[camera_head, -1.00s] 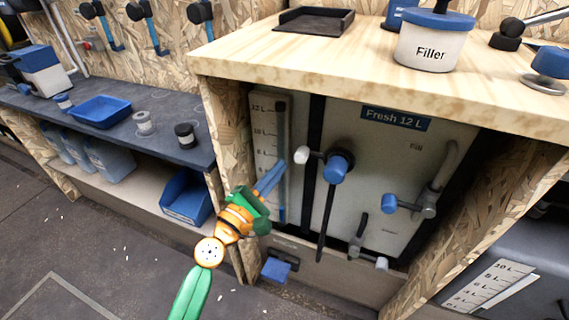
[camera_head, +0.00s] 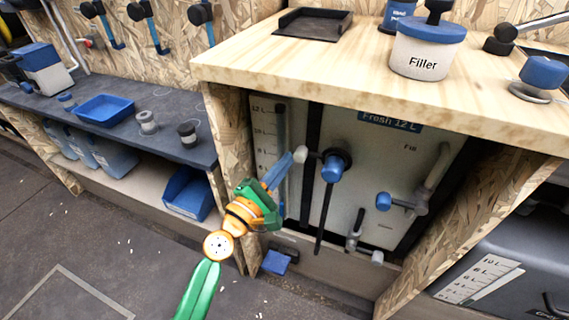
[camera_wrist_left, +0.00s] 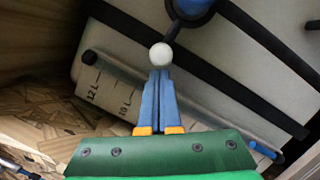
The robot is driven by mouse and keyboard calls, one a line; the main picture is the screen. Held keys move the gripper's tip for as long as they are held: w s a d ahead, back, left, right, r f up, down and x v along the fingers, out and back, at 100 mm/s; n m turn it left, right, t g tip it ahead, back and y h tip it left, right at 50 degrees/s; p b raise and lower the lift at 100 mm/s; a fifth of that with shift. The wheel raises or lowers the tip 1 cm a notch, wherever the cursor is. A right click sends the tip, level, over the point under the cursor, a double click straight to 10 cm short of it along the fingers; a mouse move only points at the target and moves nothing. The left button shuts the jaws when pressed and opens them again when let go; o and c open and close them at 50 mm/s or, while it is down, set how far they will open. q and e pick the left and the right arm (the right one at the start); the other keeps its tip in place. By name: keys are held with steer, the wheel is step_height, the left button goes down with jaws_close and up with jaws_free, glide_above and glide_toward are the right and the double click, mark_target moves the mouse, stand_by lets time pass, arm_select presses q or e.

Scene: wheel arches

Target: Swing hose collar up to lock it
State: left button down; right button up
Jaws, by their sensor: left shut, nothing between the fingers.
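The hose collar (camera_head: 333,166) is a blue cylinder with a dark ring on the pale tank front. A short lever with a white knob (camera_head: 300,153) sticks out to its left, and a dark hose hangs below. My left gripper (camera_head: 285,160) is shut and empty, its blue fingertips at the lower left of the white knob. In the left wrist view the closed fingers (camera_wrist_left: 160,75) end just below the white knob (camera_wrist_left: 161,54), with the collar (camera_wrist_left: 192,8) above it, cut by the frame edge. I cannot tell whether they touch. My right gripper is not in view.
The tank (camera_head: 395,160) sits under a wooden worktop (camera_head: 300,60). A blue-handled valve (camera_head: 385,201) and a grey pipe are right of the collar. The left chipboard side panel (camera_head: 222,150) is close to my arm.

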arm_select(q)
steer(key=s+d+r+m+g+y+p, duration=0.1)
steer(key=r+m+p, duration=0.8)
steer(key=p, duration=0.9)
steer(key=shift+d+r+m+g, duration=0.2)
steer(key=shift+d+m+g, duration=0.5)
steer(key=shift+d+m, duration=0.45)
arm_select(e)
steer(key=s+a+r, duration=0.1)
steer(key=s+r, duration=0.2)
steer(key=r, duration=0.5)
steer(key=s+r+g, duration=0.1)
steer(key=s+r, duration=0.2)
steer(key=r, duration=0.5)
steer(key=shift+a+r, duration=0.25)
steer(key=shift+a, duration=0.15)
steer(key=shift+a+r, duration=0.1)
